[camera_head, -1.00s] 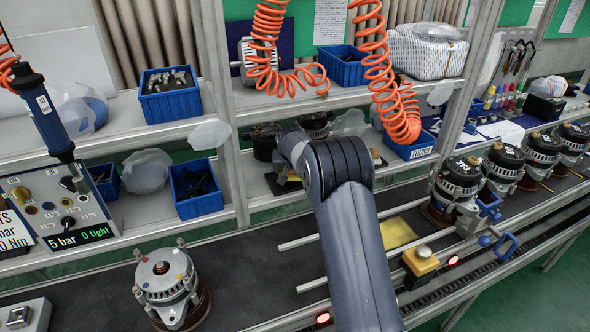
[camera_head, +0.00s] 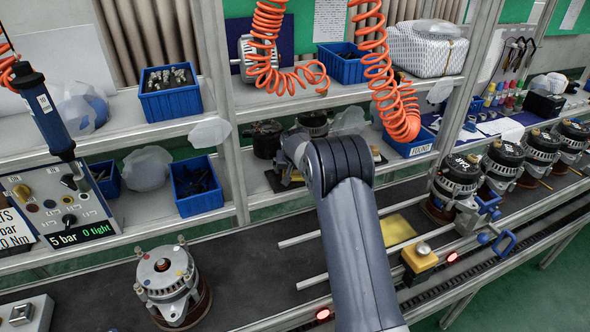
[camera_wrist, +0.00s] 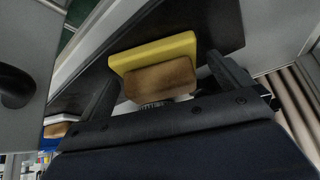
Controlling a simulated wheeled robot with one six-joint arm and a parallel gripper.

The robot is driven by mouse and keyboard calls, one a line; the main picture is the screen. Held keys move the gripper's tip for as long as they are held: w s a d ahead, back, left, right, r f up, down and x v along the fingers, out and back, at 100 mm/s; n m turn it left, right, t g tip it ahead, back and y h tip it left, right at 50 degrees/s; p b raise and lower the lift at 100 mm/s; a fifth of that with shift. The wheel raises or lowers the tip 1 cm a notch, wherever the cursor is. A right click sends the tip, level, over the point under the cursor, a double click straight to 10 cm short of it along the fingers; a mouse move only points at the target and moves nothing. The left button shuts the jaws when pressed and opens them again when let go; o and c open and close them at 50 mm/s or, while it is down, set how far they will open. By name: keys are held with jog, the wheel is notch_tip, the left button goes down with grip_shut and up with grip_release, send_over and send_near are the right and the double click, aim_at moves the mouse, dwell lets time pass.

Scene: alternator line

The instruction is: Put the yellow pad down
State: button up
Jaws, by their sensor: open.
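The yellow pad (camera_wrist: 153,50), a yellow block with a tan-brown face, is in the wrist view, over or on a dark surface. My gripper (camera_wrist: 166,88) is open, with one dark finger to the left of the pad and one to the right. The pad's near side reaches into the gap between the fingers; whether either finger touches it, I cannot tell. In the head view my own arm hides the fingers and most of the area at the lower shelf.
A flat yellow plate (camera_head: 397,230) lies on the conveyor beside two metal rails. An alternator (camera_head: 167,282) stands at left; several more stand at right. Blue bins (camera_head: 171,93) occupy the shelves. An orange coiled hose (camera_head: 397,105) hangs close to my arm.

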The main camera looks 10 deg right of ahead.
jog(key=shift+r, duration=0.15)
jog(key=shift+r, duration=0.15)
jog(key=b+v, duration=0.1)
jog(key=v, duration=1)
jog(key=shift+s+r+b, duration=0.25)
jog(key=shift+r+b, duration=0.05)
jog(key=shift+w+f, duration=0.1)
jog(key=p+x, duration=0.1)
jog(key=x, duration=1.1)
jog(key=shift+f+p, duration=0.1)
jog(key=shift+p, duration=0.2)
